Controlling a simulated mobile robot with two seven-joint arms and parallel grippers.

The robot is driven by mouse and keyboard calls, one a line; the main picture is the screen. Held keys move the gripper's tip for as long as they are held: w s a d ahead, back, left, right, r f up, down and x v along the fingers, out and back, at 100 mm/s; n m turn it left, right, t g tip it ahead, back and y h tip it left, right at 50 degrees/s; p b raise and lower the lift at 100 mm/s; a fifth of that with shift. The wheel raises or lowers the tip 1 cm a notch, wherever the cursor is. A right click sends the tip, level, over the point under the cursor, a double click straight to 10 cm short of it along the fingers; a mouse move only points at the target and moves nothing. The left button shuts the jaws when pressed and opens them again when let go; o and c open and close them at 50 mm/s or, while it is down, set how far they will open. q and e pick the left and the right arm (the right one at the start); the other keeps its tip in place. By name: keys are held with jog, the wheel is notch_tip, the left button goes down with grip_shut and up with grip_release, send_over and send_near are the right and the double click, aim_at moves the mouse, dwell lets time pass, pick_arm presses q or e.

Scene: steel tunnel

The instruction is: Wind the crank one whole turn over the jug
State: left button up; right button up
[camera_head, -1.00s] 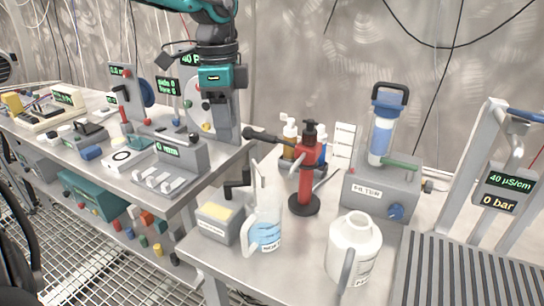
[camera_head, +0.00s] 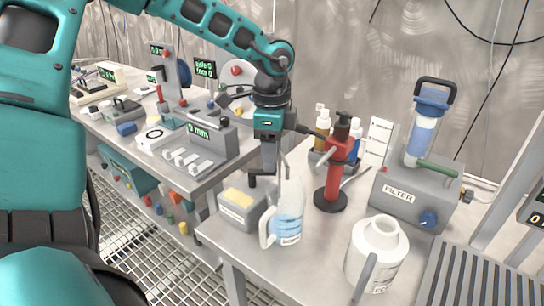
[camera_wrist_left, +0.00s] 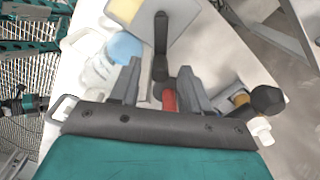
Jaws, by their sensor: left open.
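The black L-shaped crank (camera_head: 262,181) stands by the grey box with the yellow top, just behind the jug. In the left wrist view the crank (camera_wrist_left: 161,35) lies in line with the gap between my fingers. The clear jug (camera_head: 288,215) with blue liquid stands upright at the front left of the table; it shows blurred in the wrist view (camera_wrist_left: 103,68). My left gripper (camera_head: 268,172) is open, pointing down at the crank, hiding part of it. I cannot tell whether the fingers reach around the handle. My right gripper is not in view.
A red pump (camera_head: 337,172) with a black lever stands close right of my gripper. The grey box (camera_head: 240,210) stands left of the jug. A gap separates the left bench (camera_head: 190,180).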

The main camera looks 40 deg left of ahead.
pick_arm(q)
jog(key=shift+f, duration=0.65)
grip_shut()
